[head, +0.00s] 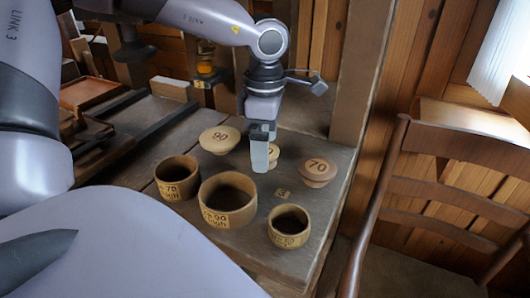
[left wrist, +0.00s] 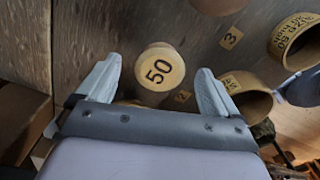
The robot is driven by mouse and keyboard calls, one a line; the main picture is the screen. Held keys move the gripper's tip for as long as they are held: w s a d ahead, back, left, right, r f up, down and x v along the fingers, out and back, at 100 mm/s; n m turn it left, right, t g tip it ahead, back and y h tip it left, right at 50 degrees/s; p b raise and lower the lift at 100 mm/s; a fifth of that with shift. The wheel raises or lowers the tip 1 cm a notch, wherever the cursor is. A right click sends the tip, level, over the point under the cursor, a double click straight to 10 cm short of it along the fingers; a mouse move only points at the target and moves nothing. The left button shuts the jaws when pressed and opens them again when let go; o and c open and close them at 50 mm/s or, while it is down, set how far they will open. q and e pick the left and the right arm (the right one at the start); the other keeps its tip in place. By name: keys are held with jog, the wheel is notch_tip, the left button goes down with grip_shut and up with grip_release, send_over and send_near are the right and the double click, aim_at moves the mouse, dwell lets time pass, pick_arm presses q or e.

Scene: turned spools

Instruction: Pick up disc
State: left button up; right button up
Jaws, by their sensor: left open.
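A round wooden disc marked 50 (left wrist: 160,70) lies between the two fingers of my left gripper (left wrist: 155,78) in the left wrist view. The fingers are open, with a gap on each side of the disc. In the head view, my left gripper (head: 262,152) points down over the table and hides most of this disc (head: 274,153). A disc marked 90 (head: 219,139) stands to the left of the gripper. A disc marked 70 (head: 317,172) stands to its right. My right gripper is not seen.
Three round wooden cups stand nearer on the wooden table (head: 255,262): a left one marked 70 (head: 174,190), a large middle one marked 90 (head: 227,217), and a small right one (head: 288,238). A small number card (head: 283,194) lies among them. A chair (head: 440,215) stands right of the table.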

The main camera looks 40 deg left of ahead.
pick_arm(q)
jog(key=shift+f, duration=0.1)
dwell(0.3)
jog(key=c, duration=1.1)
jog(key=shift+r+p, duration=0.35)
jog(key=shift+p, duration=0.1)
jog(key=shift+r+p, duration=1.5)
jog(key=shift+r, duration=12.45)
